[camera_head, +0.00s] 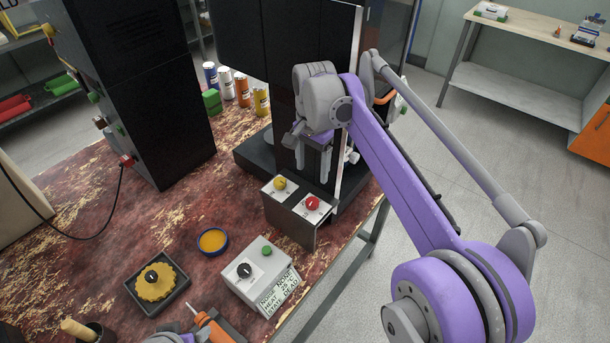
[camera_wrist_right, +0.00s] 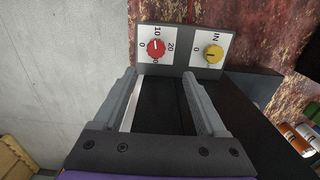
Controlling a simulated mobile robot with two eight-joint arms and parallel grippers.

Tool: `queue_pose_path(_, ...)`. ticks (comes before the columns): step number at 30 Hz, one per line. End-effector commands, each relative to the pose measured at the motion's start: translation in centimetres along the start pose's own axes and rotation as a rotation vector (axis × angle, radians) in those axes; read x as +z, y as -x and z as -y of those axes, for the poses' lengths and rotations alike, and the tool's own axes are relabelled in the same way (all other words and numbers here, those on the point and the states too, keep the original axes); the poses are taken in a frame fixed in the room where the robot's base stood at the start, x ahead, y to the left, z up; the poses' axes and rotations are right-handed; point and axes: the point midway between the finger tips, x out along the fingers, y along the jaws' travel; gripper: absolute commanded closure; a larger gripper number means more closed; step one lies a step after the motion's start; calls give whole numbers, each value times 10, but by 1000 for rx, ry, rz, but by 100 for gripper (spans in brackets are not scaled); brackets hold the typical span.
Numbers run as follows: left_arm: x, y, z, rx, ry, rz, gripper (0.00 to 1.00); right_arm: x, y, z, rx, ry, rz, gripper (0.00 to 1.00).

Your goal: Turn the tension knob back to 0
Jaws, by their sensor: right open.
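A red knob (camera_head: 312,203) sits on a white plate on the sloped top of a grey control box (camera_head: 290,226). A yellow knob (camera_head: 280,183) is beside it. In the right wrist view the red knob (camera_wrist_right: 155,47) has 0, 10 and 20 around it; the yellow knob (camera_wrist_right: 213,54) has "IN" and 0. No label there reads as tension, and the red knob's exact setting is too small to tell. My right gripper (camera_wrist_right: 158,80) is open and empty. The red knob shows beyond the gap between its fingers, apart from them.
A black machine stands behind the box, close to my right gripper (camera_head: 318,160).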

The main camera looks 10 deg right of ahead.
Motion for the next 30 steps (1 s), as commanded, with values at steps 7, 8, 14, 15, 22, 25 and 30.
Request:
queue_pose_path(7, 3, -3, 0, 0, 0, 2, 26, 0, -26, 1, 3, -7, 2, 26)
queue_pose_path(8, 4, -4, 0, 0, 0, 2, 26, 0, -32, 1, 3, -7, 2, 26)
queue_pose_path(14, 6, -7, 0, 0, 0, 4, 26, 0, -71, 1, 2, -6, 1, 26)
queue_pose_path(15, 6, -7, 0, 0, 0, 4, 26, 0, -78, 1, 2, -6, 1, 26)
queue_pose_path(22, 7, -9, 0, 0, 0, 5, 26, 0, -104, 1, 2, -5, 1, 26)
queue_pose_path(25, 7, -9, 0, 0, 0, 5, 26, 0, -107, 1, 2, -5, 0, 26)
queue_pose_path(30, 7, -9, 0, 0, 0, 5, 26, 0, -108, 1, 2, -5, 0, 26)
